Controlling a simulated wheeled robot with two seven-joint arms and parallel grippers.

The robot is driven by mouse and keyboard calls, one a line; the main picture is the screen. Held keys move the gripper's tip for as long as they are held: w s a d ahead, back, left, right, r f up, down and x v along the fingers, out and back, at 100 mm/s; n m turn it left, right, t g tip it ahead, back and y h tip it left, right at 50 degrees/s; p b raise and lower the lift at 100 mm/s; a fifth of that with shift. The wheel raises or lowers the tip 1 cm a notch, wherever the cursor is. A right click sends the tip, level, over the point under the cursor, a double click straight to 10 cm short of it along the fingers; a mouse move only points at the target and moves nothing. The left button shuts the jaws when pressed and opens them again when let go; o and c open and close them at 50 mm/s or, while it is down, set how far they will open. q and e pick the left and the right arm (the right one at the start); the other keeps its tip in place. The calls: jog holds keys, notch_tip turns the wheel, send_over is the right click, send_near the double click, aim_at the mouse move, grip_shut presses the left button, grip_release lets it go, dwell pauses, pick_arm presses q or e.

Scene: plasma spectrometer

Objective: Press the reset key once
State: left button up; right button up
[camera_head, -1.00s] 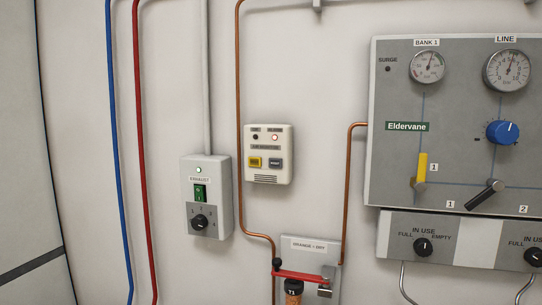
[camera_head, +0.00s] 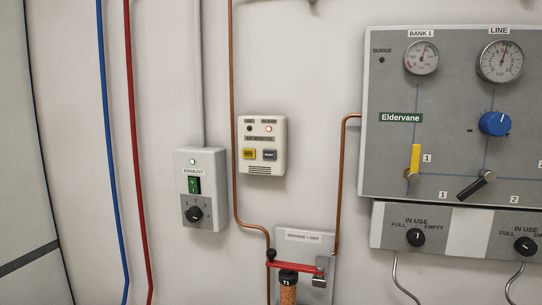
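A small cream wall unit (camera_head: 262,167) that looks like an air monitor hangs at the middle of the head view. It has a yellow key (camera_head: 249,154) on the left and a grey key (camera_head: 270,155) on the right. The lettering on both keys is too small to read surely, so I cannot tell which is the reset key. Above them, a dark lamp (camera_head: 250,128) is on the left and a lit red lamp (camera_head: 268,129) on the right. Neither of my grippers is in view.
A grey exhaust switch box (camera_head: 204,214) is left of the unit. A copper pipe (camera_head: 232,80) runs close along its left side. Below are a bracket with a red bar (camera_head: 296,267) and a cartridge. A large gauge panel (camera_head: 440,110) stands right.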

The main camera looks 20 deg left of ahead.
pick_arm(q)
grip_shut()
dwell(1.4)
